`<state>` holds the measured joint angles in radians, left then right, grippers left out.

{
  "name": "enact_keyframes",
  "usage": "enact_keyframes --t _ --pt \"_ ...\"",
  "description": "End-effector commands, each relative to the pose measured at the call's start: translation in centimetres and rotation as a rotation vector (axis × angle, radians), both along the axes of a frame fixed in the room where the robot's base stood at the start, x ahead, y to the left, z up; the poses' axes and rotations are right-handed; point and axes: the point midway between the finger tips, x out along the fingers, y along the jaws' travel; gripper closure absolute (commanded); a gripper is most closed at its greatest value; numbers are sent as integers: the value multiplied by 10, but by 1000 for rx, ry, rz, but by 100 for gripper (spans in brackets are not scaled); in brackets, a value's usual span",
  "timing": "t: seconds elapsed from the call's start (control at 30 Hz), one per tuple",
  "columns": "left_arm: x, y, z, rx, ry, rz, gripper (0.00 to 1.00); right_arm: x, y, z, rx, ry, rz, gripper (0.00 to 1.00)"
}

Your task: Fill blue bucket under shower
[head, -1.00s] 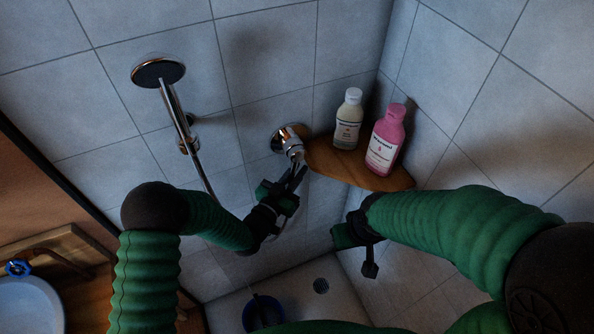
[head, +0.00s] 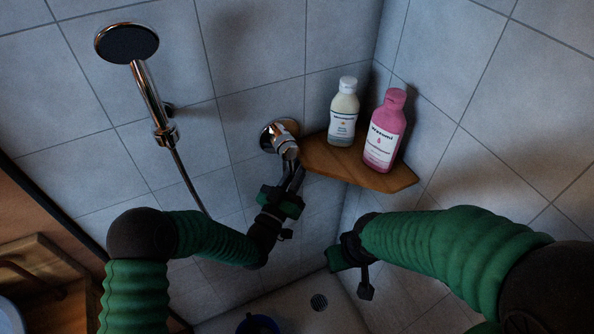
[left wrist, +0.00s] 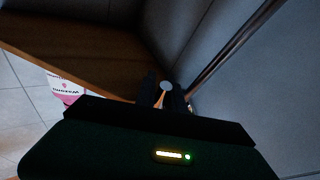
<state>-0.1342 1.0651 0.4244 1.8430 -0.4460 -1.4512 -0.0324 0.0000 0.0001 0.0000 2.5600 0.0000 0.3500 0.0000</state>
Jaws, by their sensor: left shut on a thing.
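The chrome shower valve (head: 281,138) is on the tiled wall beside the wooden shelf. My left gripper (head: 294,178) is just below it, shut on the valve's handle; in the left wrist view a small chrome piece (left wrist: 167,86) shows between its dark fingers. The shower head (head: 127,43) hangs on its holder at the upper left, with its hose running down. The blue bucket (head: 258,324) stands on the shower floor, mostly cut off by the bottom edge; its inside is hard to make out. My right gripper (head: 342,258) is low at the right, away from the valve, its fingers unclear.
The wooden corner shelf (head: 358,171) holds a white bottle (head: 343,112) and a pink bottle (head: 385,132), close to the valve's right. A wooden counter (head: 40,285) stands at the lower left.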

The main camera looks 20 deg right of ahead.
Motion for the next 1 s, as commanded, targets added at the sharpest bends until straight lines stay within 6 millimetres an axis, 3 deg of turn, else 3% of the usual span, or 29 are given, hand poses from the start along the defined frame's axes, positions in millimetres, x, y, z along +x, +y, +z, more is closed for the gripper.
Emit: enact_keyframes --t 0.07,0.1,0.23,0.63,1.0 --pt "-2 -1 -4 3 10 -5 100 0 0 0 0 0 0 65" --pt "-2 -1 -4 3 10 -5 82 0 0 0 0 0 0 65" --pt "-1 -1 -3 3 8 -4 66 0 0 0 0 0 0 65" --pt "-7 6 -5 3 5 -1 65 0 0 -1 0 0 0 65" --pt "-78 70 -33 5 10 -1 65 0 0 -11 0 0 0 65"
